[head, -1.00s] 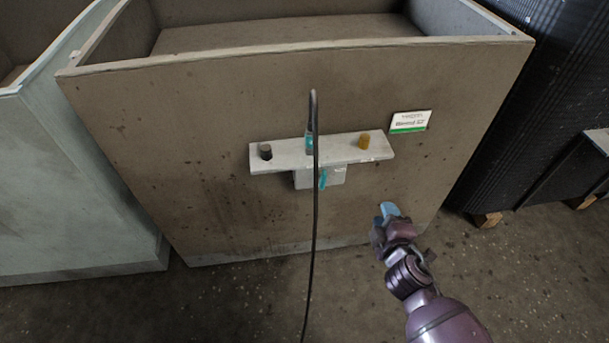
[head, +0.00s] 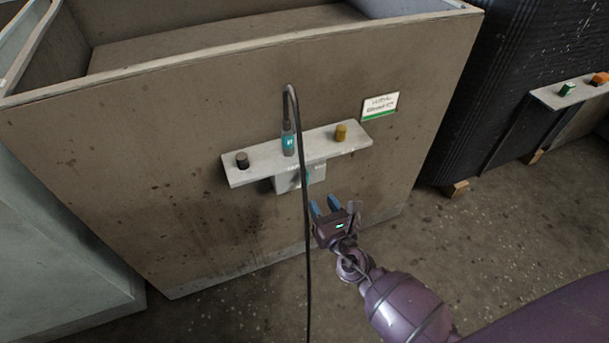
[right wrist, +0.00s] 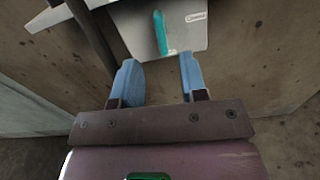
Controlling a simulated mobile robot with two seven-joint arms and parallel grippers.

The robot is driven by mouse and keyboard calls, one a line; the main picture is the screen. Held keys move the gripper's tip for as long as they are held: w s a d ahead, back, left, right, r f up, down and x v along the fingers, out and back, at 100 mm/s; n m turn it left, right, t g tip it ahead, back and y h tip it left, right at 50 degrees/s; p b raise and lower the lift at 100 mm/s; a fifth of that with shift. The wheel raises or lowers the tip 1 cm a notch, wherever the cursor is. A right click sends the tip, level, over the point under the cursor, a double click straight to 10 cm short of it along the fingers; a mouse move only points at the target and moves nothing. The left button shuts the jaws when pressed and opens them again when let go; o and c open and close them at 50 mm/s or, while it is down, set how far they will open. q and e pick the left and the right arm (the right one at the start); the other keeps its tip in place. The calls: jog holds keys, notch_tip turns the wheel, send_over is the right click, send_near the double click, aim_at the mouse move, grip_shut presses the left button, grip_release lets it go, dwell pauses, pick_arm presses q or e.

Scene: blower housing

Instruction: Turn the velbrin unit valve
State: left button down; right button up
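A teal lever (head: 307,176) sits upright on the front of a grey box (head: 288,183) under a small shelf on the brown housing. In the right wrist view the lever (right wrist: 160,32) stands beyond the gap between my fingers. My right gripper (head: 325,205) has blue fingers, is open and empty, and is just below and in front of the box. It also shows in the right wrist view (right wrist: 160,78), with the fingers apart and not touching the lever. My left gripper is out of view.
The grey shelf (head: 228,173) bears a black knob (head: 242,160), a teal plug (head: 288,140) and a yellow knob (head: 341,132). A black cable (head: 306,250) hangs from the plug past the box. A label (head: 380,106) is to the right. Another unit with a green button (head: 567,89) stands farther right.

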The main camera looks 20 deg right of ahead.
aim_at(308, 179)
jog(key=w, duration=0.7)
jog(key=w+b, duration=0.1)
jog(key=w, duration=0.2)
jog(key=shift+w+a, duration=0.2)
jog(key=shift+a, duration=0.05)
grip_shut()
